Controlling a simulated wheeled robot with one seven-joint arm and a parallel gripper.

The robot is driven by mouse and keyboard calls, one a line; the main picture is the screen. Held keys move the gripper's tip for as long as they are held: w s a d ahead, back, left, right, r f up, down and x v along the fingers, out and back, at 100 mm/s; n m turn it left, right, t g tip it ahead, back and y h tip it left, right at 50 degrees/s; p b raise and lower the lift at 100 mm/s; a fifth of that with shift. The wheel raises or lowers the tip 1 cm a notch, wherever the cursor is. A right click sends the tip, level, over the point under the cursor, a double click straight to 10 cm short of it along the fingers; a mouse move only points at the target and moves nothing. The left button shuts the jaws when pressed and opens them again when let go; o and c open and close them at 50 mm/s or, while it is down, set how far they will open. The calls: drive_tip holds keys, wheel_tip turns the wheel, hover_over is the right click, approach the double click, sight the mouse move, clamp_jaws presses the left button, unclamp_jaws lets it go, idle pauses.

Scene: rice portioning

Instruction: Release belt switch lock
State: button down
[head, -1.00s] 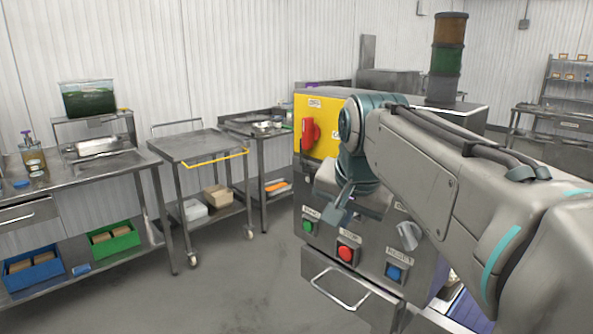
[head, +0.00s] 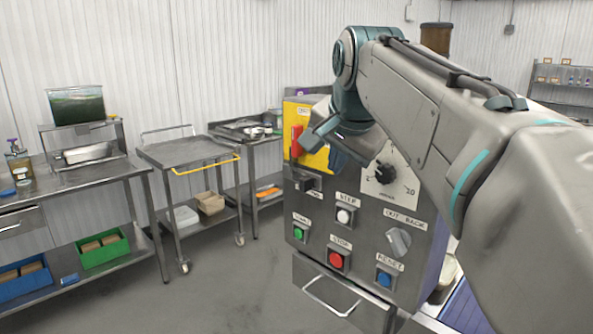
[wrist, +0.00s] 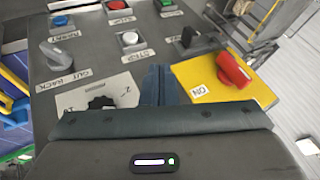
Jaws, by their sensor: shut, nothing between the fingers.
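A yellow plate (head: 318,161) at the upper left of the control panel carries a red rotary handle (head: 296,141). In the wrist view the red handle (wrist: 234,69) lies right of my fingers, beside a label reading "ON". A small black switch (head: 307,184) is below the yellow plate; it also shows in the wrist view (wrist: 187,39). I cannot tell from its label whether it is the belt switch, and no separate lock can be made out. My gripper (head: 308,143) is shut and empty in front of the yellow plate. In the wrist view its fingertips (wrist: 158,72) point between the dial and yellow plate; contact is unclear.
The panel also has a black dial (head: 384,174), a white button (head: 344,216), a green button (head: 299,233), a red button (head: 336,259), a blue button (head: 384,279) and a grey knob (head: 399,240). A steel cart (head: 185,149) stands left, with clear floor between.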

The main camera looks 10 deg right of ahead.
sight(313, 180)
drive_tip(key=w+f, duration=0.2)
drive_tip(key=w+f+p, duration=0.1)
drive_tip(key=w+f, duration=0.2)
drive_tip(key=w+a+f, duration=0.1)
drive_tip(key=w+f, duration=0.1)
drive_tip(key=w, duration=0.1)
drive_tip(key=shift+a+f, duration=0.1)
drive_tip(key=shift+f, duration=0.05)
drive_tip(key=shift+w+a+p, duration=0.2)
drive_tip(key=shift+w+p, duration=0.1)
drive_tip(key=shift+w, duration=0.15)
drive_tip(key=shift+w, duration=0.1)
